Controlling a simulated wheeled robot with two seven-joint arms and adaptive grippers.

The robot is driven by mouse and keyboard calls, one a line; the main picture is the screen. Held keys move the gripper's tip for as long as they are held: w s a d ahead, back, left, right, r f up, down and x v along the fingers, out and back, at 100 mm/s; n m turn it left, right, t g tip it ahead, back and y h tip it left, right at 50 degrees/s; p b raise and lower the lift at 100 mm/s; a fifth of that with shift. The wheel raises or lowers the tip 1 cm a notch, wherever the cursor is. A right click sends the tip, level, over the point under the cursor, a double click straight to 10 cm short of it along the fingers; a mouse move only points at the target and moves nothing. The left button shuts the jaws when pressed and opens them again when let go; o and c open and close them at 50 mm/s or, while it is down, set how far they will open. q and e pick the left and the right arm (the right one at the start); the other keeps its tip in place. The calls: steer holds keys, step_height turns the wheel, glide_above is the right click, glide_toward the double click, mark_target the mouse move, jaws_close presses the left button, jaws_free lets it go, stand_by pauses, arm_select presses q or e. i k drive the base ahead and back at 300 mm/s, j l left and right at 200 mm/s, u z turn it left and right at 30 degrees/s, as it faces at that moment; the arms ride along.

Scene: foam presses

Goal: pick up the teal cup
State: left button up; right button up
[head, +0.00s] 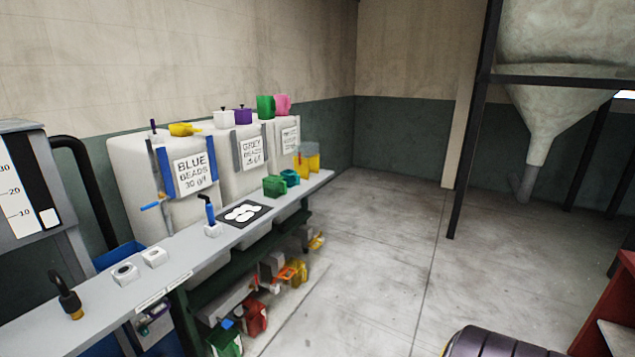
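The teal cup (290,177) stands on the long grey bench (185,270), near its far right end. It is small in the head view. A green cup (274,187) stands right beside it, in front and to the left, and hides part of it. Neither of my grippers shows in the head view, so I cannot see whether they are open or shut.
Yellow containers (308,163) stand behind the teal cup. White bead tanks (190,150) line the wall. Coloured containers (255,317) fill the lower shelf. Open floor (385,260) lies right.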

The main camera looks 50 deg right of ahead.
mark_target(291, 177)
steer(key=z, duration=1.3)
steer(key=i+l+u, duration=0.1)
steer(key=i+l, duration=0.7)
steer(key=i+l+u, duration=0.15)
steer(key=i+l, duration=0.6)
steer(key=i+l+u, duration=0.15)
steer(key=i+l, duration=0.25)
steer(key=l, duration=0.15)
steer(key=i+l+u, duration=0.1)
steer(key=i+l, duration=0.55)
steer(key=l, duration=0.35)
steer(key=j+u, duration=0.05)
